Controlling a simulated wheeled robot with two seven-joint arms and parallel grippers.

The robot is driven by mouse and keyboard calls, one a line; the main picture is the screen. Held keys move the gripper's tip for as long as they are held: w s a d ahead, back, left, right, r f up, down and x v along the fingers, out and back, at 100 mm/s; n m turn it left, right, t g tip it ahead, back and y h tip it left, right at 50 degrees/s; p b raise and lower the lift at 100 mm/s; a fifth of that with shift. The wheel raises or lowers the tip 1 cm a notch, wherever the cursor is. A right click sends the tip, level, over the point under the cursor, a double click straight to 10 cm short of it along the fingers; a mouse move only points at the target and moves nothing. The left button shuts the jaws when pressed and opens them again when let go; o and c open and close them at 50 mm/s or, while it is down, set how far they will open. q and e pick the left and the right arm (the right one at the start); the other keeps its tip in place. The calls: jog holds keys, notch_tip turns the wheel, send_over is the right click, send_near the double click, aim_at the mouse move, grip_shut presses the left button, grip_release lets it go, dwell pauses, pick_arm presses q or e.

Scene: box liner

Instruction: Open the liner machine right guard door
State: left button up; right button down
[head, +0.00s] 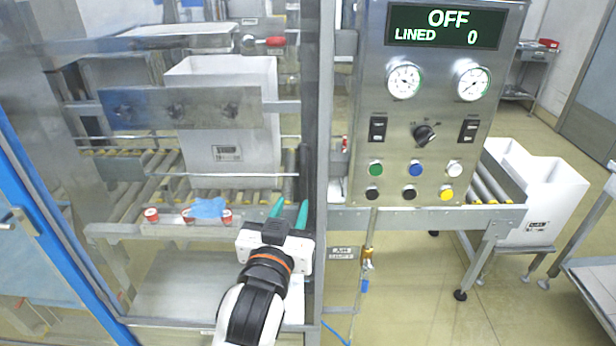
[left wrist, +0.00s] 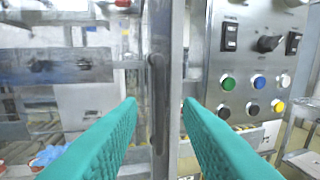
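The liner machine's clear guard panel (head: 110,220) fills the left of the head view and looks shut against the steel post (head: 322,120). A dark vertical handle (head: 304,172) runs along the panel's right edge. My left gripper (head: 289,211) is in front of the panel, just below and left of the handle in the head view, with its green fingers pointing up and forward. In the left wrist view the handle (left wrist: 159,100) stands upright between the two spread fingers, with clear gaps on both sides. The gripper is open and empty. My right gripper is not in view.
A control panel (head: 430,130) showing OFF and LINED 0 stands right of the post. Behind the clear panel are a white box (head: 225,125) on rollers, red-capped items and a blue cloth (head: 208,208).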

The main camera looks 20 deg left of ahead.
aim_at(303, 179)
pick_arm(q)
jog(key=w, duration=0.3)
jog(key=w+p, duration=0.1)
jog(key=w, duration=0.2)
jog(key=w+a, duration=0.1)
jog(key=w, duration=0.2)
jog(key=shift+w+p, duration=0.2)
jog(key=shift+p, duration=0.2)
jog(key=shift+w, duration=0.6)
grip_shut()
